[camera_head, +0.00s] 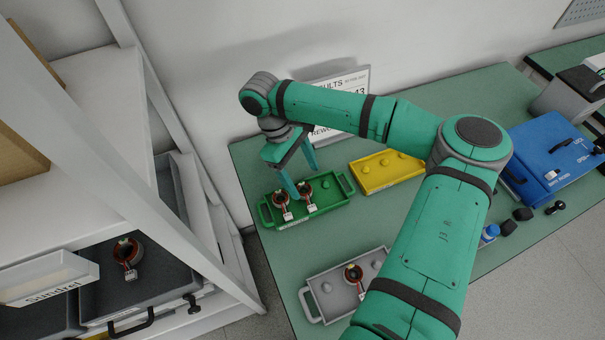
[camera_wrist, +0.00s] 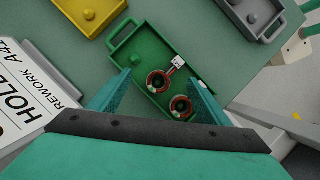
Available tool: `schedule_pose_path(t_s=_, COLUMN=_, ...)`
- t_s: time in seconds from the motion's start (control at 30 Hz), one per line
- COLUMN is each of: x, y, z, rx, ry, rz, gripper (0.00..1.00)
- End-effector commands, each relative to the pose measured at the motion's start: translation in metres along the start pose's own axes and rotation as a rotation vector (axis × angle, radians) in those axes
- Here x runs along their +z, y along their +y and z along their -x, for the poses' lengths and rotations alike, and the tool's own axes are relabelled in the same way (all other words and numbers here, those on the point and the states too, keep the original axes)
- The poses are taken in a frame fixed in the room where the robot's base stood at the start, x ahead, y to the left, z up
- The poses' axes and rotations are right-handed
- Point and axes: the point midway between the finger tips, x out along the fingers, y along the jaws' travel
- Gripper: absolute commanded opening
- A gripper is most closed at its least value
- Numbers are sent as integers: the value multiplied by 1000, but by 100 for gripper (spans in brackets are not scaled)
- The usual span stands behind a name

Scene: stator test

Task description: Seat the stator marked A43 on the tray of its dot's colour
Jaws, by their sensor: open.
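Two copper-wound stators sit on the green tray (camera_head: 331,204): one at the left (camera_head: 281,201), one nearer its middle (camera_head: 306,190). Both show in the wrist view, one by the tray's centre (camera_wrist: 158,82) with a white tag, one close to a finger (camera_wrist: 181,106). A third stator (camera_head: 353,273) is on the grey tray (camera_head: 324,281). A fourth stator (camera_head: 126,252) lies on a dark surface in the shelf. The yellow tray (camera_head: 376,184) has bare pegs. I cannot read A43 or any dot on a stator. My gripper (camera_head: 304,184) is open and empty above the green tray, its fingers (camera_wrist: 159,76) either side of the stators.
A results sign (camera_head: 350,84) stands behind the trays, its text partly hidden by my arm; it also shows in the wrist view (camera_wrist: 32,95). A blue case (camera_head: 545,160), dark knobs and a blue-capped bottle (camera_head: 489,233) are at the right. White shelving (camera_head: 190,235) borders the left.

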Motion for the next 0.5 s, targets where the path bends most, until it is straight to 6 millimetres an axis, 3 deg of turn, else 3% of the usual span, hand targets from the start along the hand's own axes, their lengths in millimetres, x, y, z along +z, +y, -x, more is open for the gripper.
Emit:
schedule_pose_path(t_s=0.27, x=0, y=0, z=2, rx=0, ry=1, rz=0, gripper=71)
schedule_pose_path(t_s=0.5, x=-1, y=0, z=34, rx=2, ry=1, rz=0, gripper=71)
